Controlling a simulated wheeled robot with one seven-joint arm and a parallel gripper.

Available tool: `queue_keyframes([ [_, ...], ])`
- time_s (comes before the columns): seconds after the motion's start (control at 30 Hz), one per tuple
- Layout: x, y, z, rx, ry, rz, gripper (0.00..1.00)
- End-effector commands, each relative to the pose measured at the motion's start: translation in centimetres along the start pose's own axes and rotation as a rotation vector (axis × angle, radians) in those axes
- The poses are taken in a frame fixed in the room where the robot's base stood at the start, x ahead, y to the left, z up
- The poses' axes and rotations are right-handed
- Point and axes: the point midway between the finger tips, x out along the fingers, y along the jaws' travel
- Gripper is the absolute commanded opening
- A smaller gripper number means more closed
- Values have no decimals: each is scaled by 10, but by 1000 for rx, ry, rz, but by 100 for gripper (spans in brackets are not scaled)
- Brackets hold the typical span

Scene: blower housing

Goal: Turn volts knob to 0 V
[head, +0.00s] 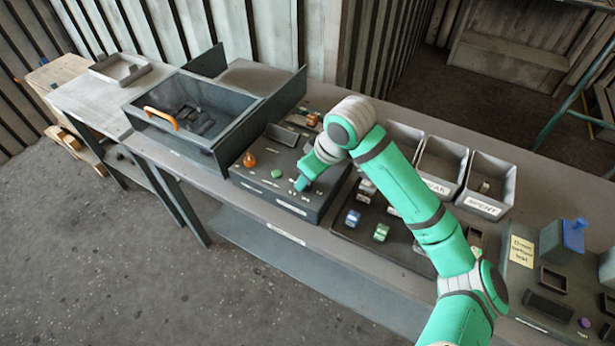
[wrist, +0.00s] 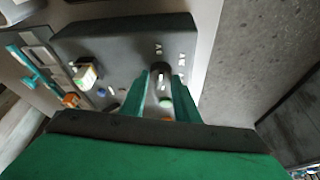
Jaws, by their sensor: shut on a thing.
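The dark control box (head: 315,208) stands on the bench, left of the middle in the head view. My arm reaches down over it, and my gripper (head: 302,184) is at its sloped top. In the wrist view, my gripper (wrist: 160,85) has its two green fingers on either side of a small dark knob (wrist: 159,71), and it is shut on this knob. White marks sit beside the knob on the box face (wrist: 115,45); they are too small to read, so its setting cannot be told. In the head view my gripper hides the knob.
On the box are an orange knob (head: 249,160) and a green button (head: 276,173). An open drawer-like bin (head: 220,140) with an orange handle stands to the left. Labelled grey bins (head: 487,205) and a tray of coloured blocks (head: 345,228) are to the right.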

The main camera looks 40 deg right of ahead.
Motion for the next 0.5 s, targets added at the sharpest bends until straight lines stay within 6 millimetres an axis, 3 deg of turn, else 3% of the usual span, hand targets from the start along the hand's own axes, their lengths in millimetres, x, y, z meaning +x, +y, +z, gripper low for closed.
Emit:
queue_keyframes([
  [0.5, 0, 2, 1, -197, -3, -82, 6],
])
